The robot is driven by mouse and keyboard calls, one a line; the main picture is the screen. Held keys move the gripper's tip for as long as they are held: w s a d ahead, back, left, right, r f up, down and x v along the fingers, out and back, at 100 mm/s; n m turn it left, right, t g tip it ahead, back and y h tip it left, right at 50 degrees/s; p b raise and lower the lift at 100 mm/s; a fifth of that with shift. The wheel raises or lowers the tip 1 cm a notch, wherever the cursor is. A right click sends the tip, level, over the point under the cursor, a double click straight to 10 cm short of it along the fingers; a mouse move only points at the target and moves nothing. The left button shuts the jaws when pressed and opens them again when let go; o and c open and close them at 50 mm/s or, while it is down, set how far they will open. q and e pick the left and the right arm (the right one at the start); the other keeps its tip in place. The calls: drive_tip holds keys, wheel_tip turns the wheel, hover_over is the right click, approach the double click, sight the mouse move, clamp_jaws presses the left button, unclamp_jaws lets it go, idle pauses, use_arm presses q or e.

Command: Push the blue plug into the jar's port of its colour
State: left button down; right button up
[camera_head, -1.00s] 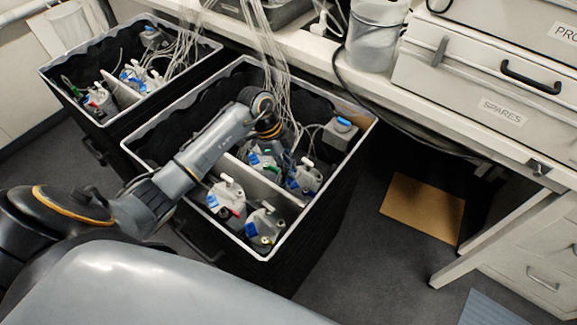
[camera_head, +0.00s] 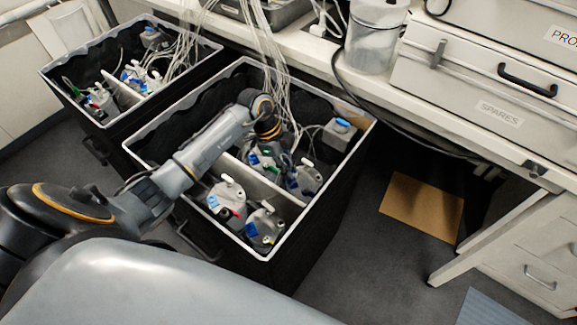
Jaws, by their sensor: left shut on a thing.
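My left gripper (camera_head: 284,155) reaches down into the nearer black crate, among the jars at its back. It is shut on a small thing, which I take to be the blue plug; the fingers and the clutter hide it. One grey-white jar (camera_head: 305,180) with a blue patch stands just right of and below the gripper. Another jar (camera_head: 254,160) stands just left of it. Which port is the blue one is too small to tell. Whether the plug touches a port cannot be seen. My right gripper is not in view.
The nearer crate (camera_head: 203,251) has a pale divider (camera_head: 262,183) and two more jars in front. A blue-topped grey box (camera_head: 340,133) sits in its right corner. Thin clear tubes (camera_head: 272,60) hang close behind my wrist. A second crate (camera_head: 72,97) stands left.

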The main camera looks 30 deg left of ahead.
use_arm(q)
drive_tip(key=shift+f+b, duration=0.5)
drive_tip(key=shift+f, duration=0.4)
idle(0.6)
drive_tip(key=c, duration=1.3)
unclamp_jaws()
drive_tip(key=v, duration=1.2)
